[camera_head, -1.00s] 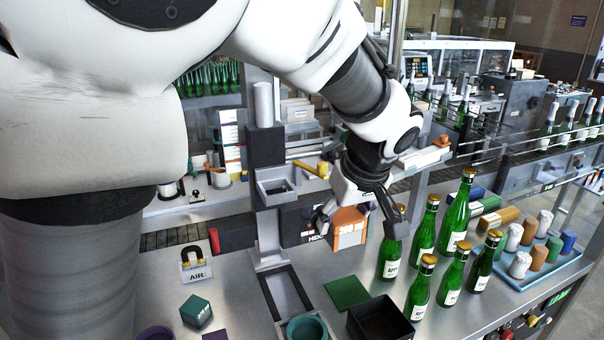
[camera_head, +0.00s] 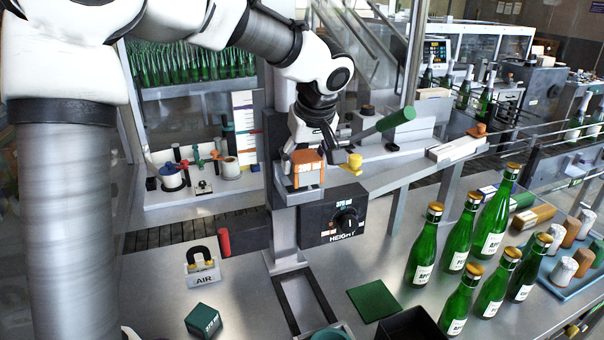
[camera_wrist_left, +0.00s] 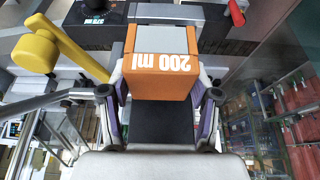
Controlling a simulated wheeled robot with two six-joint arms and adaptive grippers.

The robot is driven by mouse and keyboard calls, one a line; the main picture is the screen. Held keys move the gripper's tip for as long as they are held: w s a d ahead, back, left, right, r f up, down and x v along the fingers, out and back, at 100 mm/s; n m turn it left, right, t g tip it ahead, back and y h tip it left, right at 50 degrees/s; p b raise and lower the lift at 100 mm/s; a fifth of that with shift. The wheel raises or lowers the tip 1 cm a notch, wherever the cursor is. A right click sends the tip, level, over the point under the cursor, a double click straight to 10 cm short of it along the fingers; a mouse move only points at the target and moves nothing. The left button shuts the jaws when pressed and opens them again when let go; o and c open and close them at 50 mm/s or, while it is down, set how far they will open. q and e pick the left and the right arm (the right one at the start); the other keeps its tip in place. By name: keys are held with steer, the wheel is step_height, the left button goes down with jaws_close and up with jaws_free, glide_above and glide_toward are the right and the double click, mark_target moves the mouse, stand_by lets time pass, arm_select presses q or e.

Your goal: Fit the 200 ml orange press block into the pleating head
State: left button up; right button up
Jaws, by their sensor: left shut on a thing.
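My left gripper (camera_head: 308,150) is shut on the orange press block (camera_head: 305,160), directly over the grey square holder of the pleating head (camera_head: 299,197) on the upright column. The block looks upright. In the left wrist view the block (camera_wrist_left: 160,82) sits between both fingers, with white "200 ml" lettering facing the camera and a grey face beyond it. Its lower end is at or just above the holder's rim; I cannot tell whether it is seated. The holder's recess is hidden.
A yellow knob (camera_head: 354,162) on a lever is close right of the block, with a green handle (camera_head: 397,119) above it. The black HEIGHT box (camera_head: 335,217) is below. Green bottles (camera_head: 462,230) stand at right. A green block (camera_head: 203,320) lies on the table at front.

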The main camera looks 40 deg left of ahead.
arm_select(q)
steer(key=shift+w+a, duration=0.15)
steer(key=shift+a, duration=0.55)
steer(key=shift+a+r, duration=0.1)
steer(key=shift+a, duration=0.1)
step_height(320, 180, down, 4)
steer(key=shift+r+b, duration=0.2)
steer(key=shift+b, duration=0.55)
steer(key=o, duration=1.2)
steer(key=shift+w, duration=0.1)
steer(key=shift+d+r, duration=0.15)
